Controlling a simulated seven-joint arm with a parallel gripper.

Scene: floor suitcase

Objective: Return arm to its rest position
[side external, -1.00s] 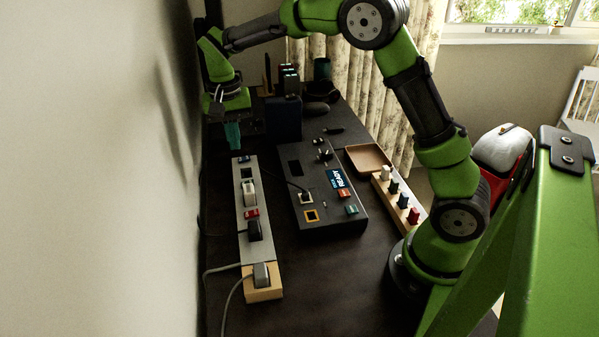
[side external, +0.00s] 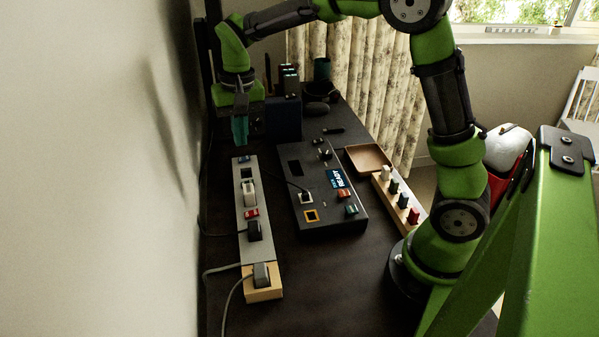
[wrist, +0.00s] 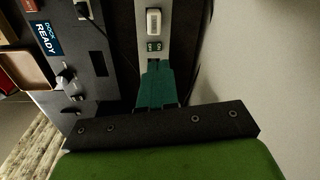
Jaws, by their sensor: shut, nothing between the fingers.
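My green arm arches over the dark table from its base on the right. My gripper (side external: 240,130) hangs above the far end of the grey power strip (side external: 252,205), close to the wall. Its teal fingers point down and are together, with nothing between them.
A dark control box (side external: 318,190) with a "DOCK READY" display stands right of the strip. A wooden peg rack (side external: 399,203) and brown tray (side external: 368,157) lie farther right. A dark blue box (side external: 283,119) stands near the gripper. The wall (side external: 120,180) is close on the left.

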